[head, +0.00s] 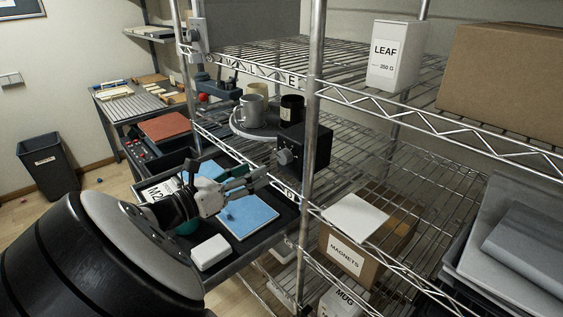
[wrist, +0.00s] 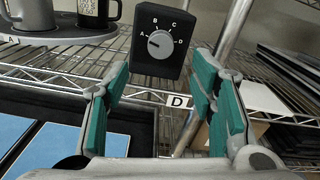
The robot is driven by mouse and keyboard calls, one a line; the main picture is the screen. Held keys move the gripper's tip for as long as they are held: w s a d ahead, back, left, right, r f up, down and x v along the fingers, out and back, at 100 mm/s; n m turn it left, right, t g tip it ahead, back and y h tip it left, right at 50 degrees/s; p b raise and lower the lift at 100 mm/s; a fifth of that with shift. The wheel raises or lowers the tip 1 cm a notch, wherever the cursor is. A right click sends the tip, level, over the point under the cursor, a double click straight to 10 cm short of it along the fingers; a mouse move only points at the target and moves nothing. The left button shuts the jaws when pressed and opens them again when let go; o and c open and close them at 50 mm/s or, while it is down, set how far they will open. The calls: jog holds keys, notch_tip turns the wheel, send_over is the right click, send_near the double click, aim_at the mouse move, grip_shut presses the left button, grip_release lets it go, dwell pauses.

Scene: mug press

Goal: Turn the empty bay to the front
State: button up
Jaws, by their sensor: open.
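A black control box (head: 318,147) with a grey knob (head: 285,157) stands at the shelf's front post. In the wrist view the knob (wrist: 159,44) is ringed by the letters A, B, C and D, and its mark seems to point left, near A. A grey round turntable (head: 240,126) left of the box carries a grey mug (head: 252,107) and a black mug (head: 291,109). Its bays cannot all be made out. My gripper (head: 259,178) is open and empty, its green-padded fingers (wrist: 162,78) apart, in front of and below the knob, not touching it.
A shelf post (head: 312,110) stands beside the box. Below are a dark tray with blue pads (head: 248,216) and a white block (head: 210,253). A MAGNETS carton (head: 344,252) sits on the lower shelf, a LEAF box (head: 393,55) above.

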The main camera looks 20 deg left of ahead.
aim_at(281, 158)
jog(key=b+x, duration=0.3)
jog(key=x, duration=0.6)
jog(key=shift+b, duration=0.35)
jog(key=shift+s, duration=0.1)
jog(key=shift+c, duration=0.2)
jog(key=c, duration=1.1)
